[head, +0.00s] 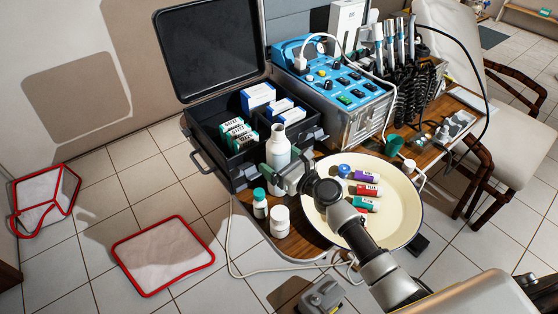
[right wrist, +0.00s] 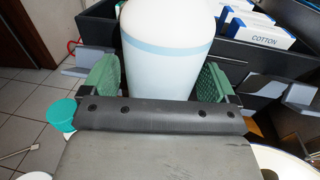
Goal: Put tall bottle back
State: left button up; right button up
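The tall bottle (head: 280,143) is white and stands upright in the head view, in front of the black case. In the right wrist view the bottle (right wrist: 168,50) has a pale blue band and sits between two green finger pads. My right gripper (head: 288,178) is closed around it, with the pads at both its sides. The right gripper's fingers also show in the right wrist view (right wrist: 160,82). My left gripper is not in view.
The open black case (head: 207,165) holds labelled boxes. A teal-capped bottle (head: 260,208) and a white jar (head: 280,222) stand close to the gripper. A cream basin (head: 400,215) with small bottles is right. The blue dental unit (head: 345,85) stands behind.

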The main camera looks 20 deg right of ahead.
jog(key=shift+r, duration=0.3)
jog(key=v, duration=1.2)
